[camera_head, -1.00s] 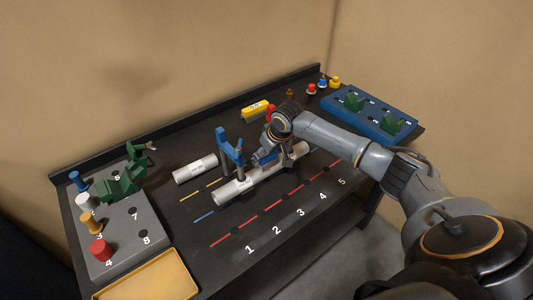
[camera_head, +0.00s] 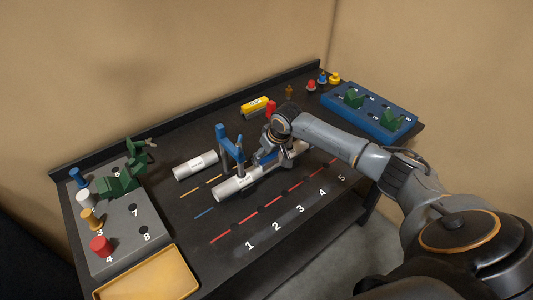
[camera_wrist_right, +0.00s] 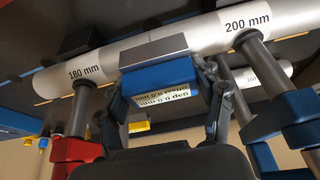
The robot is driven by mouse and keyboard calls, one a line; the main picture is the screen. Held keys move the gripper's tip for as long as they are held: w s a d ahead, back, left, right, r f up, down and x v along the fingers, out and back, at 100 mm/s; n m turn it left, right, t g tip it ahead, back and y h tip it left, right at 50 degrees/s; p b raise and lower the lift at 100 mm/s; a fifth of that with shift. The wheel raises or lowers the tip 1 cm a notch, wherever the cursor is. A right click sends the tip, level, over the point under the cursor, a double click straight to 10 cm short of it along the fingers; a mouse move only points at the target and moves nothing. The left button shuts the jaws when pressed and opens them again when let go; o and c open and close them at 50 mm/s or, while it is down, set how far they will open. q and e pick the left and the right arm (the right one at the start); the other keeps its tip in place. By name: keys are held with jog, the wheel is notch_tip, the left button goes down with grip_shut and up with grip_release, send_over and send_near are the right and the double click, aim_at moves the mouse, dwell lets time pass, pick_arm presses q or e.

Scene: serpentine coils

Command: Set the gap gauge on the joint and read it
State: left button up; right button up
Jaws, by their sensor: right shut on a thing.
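My right gripper (camera_head: 266,158) is shut on the gap gauge (camera_wrist_right: 160,86), a blue block with a grey metal bar. In the right wrist view, the bar lies against the pipe where the piece marked 180 mm (camera_wrist_right: 85,75) and the piece marked 200 mm (camera_wrist_right: 240,26) come together, covering the seam. The gauge's white label shows upside down; one line appears to read gap 0.0 mm. The joined pipe (camera_head: 232,187) lies along the table in the head view. My left gripper is in neither view.
A blue clamp (camera_head: 224,140) and a red clamp (camera_head: 271,107) stand along the pipe. A loose white pipe (camera_head: 195,166) lies behind. A grey board (camera_head: 115,250) and yellow tray (camera_head: 155,275) are left; a blue board (camera_head: 370,112) is right. The numbered front strip is clear.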

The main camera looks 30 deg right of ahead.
jog(key=o, duration=1.3)
jog(key=shift+o, duration=0.2)
jog(key=shift+r, duration=0.1)
jog(key=v, duration=1.2)
